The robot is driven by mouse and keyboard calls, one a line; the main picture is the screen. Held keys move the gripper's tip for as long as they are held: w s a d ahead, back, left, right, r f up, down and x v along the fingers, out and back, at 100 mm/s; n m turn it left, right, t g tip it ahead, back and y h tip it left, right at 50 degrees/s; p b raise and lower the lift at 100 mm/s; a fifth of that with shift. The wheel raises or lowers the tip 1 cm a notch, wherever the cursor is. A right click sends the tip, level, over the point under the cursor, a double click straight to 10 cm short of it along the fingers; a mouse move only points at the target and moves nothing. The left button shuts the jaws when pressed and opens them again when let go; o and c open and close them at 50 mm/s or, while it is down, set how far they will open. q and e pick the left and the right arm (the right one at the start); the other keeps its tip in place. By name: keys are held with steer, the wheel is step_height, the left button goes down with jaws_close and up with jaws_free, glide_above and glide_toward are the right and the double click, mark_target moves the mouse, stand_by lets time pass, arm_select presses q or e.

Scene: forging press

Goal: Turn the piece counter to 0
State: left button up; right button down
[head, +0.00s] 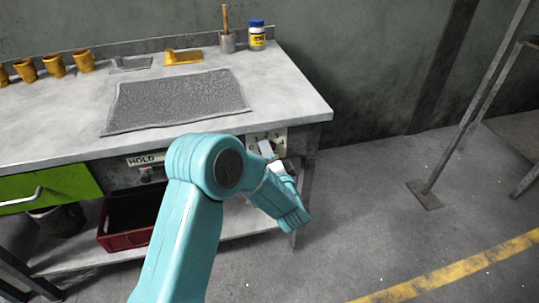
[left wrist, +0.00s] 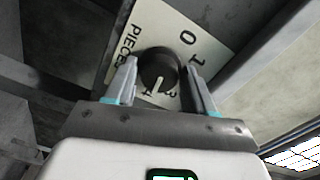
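The piece counter is a round dark knob (left wrist: 158,70) with a white pointer line on a pale plate (left wrist: 150,28) marked PIECES. In the left wrist view, the 0 and 1 are at the plate's upper right, with other figures below the knob. The pointer line points down in that view, away from the 0. The plate (head: 252,137) also shows on the bench front in the head view; my arm and gripper hide part of it. My left gripper (left wrist: 160,66) has one finger on each side of the knob, with a narrow gap seen on the right. My right gripper is not in view.
The workbench (head: 290,95) carries a grey mat (head: 180,98), orange cups (head: 55,65), a pot (head: 227,42) and a jar (head: 257,35). A green drawer (head: 50,187) and red crate (head: 122,222) are at left. The floor right of the bench is clear near it.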

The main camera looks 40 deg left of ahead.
arm_select(q)
steer(key=shift+n, duration=0.3)
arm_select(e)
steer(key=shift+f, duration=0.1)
arm_select(q)
steer(key=n+b, duration=1.7)
steer(key=n, duration=1.4)
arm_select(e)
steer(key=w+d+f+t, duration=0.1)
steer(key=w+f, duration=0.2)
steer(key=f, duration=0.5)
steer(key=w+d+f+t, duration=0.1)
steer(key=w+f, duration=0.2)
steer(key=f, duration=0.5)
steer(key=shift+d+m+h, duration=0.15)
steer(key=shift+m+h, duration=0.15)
arm_select(q)
steer(key=shift+n, duration=0.4)
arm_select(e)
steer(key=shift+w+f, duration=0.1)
arm_select(q)
steer(key=o, duration=0.8)
